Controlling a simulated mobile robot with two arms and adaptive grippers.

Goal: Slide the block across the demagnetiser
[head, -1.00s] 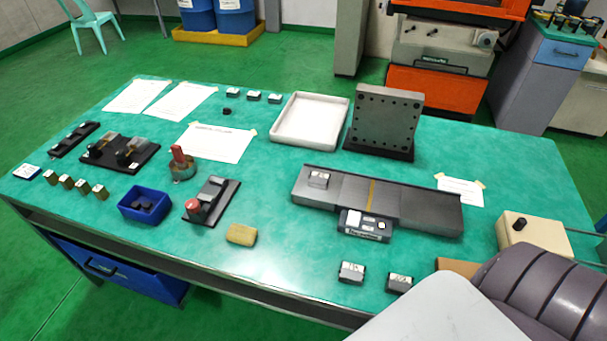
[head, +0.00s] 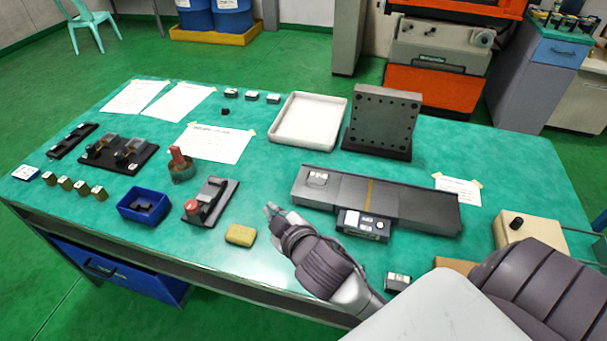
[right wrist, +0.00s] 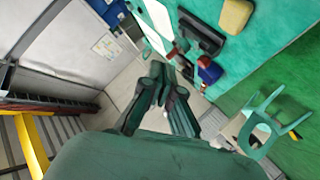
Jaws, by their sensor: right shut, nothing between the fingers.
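The demagnetiser (head: 415,205) is a long dark grey plate with a brass stripe across its middle and a small control box (head: 362,224) at its front. A small grey block (head: 318,179) with a pale label lies on its left end. My right gripper (head: 270,211) is in front of and left of the demagnetiser, apart from the block, with its fingers pointing left. In the right wrist view its fingers (right wrist: 160,82) are together and hold nothing. My left gripper is not in view.
A yellow-tan block (head: 240,235) and a black stand with a red knob (head: 207,205) are left of my right gripper. A blue bin (head: 145,204) stands further left. A labelled block (head: 397,283) is at the front edge. A white tray (head: 308,120) and an upright plate (head: 382,120) stand behind.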

